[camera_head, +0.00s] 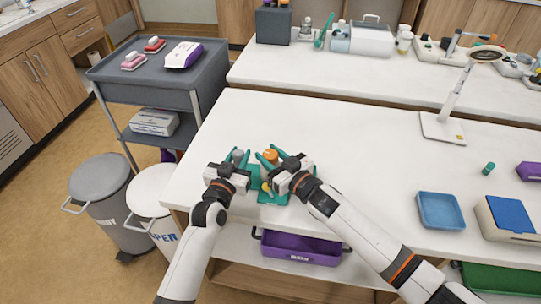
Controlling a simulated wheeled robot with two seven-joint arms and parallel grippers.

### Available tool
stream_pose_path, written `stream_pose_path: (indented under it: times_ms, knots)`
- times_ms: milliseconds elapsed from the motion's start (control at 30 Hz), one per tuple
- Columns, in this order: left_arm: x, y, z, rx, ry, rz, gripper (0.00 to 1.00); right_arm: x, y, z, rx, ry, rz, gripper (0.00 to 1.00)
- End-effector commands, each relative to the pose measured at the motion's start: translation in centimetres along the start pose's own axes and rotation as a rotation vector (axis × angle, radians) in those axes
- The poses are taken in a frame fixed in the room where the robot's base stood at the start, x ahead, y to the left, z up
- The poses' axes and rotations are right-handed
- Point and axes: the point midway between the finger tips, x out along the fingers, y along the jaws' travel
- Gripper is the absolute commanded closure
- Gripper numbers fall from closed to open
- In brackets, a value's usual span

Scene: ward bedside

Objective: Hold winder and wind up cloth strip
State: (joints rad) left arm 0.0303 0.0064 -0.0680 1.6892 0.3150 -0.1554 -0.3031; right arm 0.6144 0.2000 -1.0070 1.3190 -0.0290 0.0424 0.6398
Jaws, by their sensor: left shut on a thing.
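A teal winder (272,198) sits on the white table near its front left edge, mostly hidden by my two grippers. A grey upright part (238,155) is between the teal fingers of my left gripper (237,157), which is shut on it. An orange round part (271,155) is between the spread fingers of my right gripper (271,156). I cannot tell whether those fingers touch it. A small yellow part (266,187) shows between the grippers. I cannot make out the cloth strip for certain.
A blue tray (440,211), a box with a blue top (511,215) and a small green cylinder (488,168) are at the right. A white lamp (448,108) stands behind them. A grey cart (130,84) and bins (101,189) are at the left. The table's middle is clear.

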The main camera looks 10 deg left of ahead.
Motion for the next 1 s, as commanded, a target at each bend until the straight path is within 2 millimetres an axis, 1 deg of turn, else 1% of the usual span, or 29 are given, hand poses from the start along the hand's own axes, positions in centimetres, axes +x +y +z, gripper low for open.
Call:
stream_pose_path:
  times_ms: [33, 100, 267, 433, 700, 1000]
  knots:
    - [0.0, 0.02, 0.01, 0.0, 0.0, 0.0, 1.0, -0.02, 0.01, -0.01, 0.0, 0.0, 0.0, 0.76]
    - [0.0, 0.02, 0.01, 0.0, 0.0, 0.0, 1.0, -0.02, 0.01, -0.02, 0.0, 0.0, 0.0, 0.85]
    - [0.0, 0.03, 0.01, 0.0, 0.0, 0.0, 1.0, 0.09, 0.27, 0.02, 0.004, -0.004, -0.023, 0.85]
    - [0.0, -0.01, 0.0, 0.0, 0.0, 0.0, 1.0, 0.18, 0.52, 0.1, 0.013, -0.009, -0.13, 0.85]
    - [0.0, -0.08, -0.01, 0.0, 0.001, -0.001, 1.0, 0.11, 0.23, 0.21, 0.004, -0.007, -0.267, 0.85]
    - [0.0, -0.08, -0.02, 0.0, 0.001, -0.001, 1.0, 0.0, 0.01, 0.07, 0.0, -0.002, -0.281, 0.85]
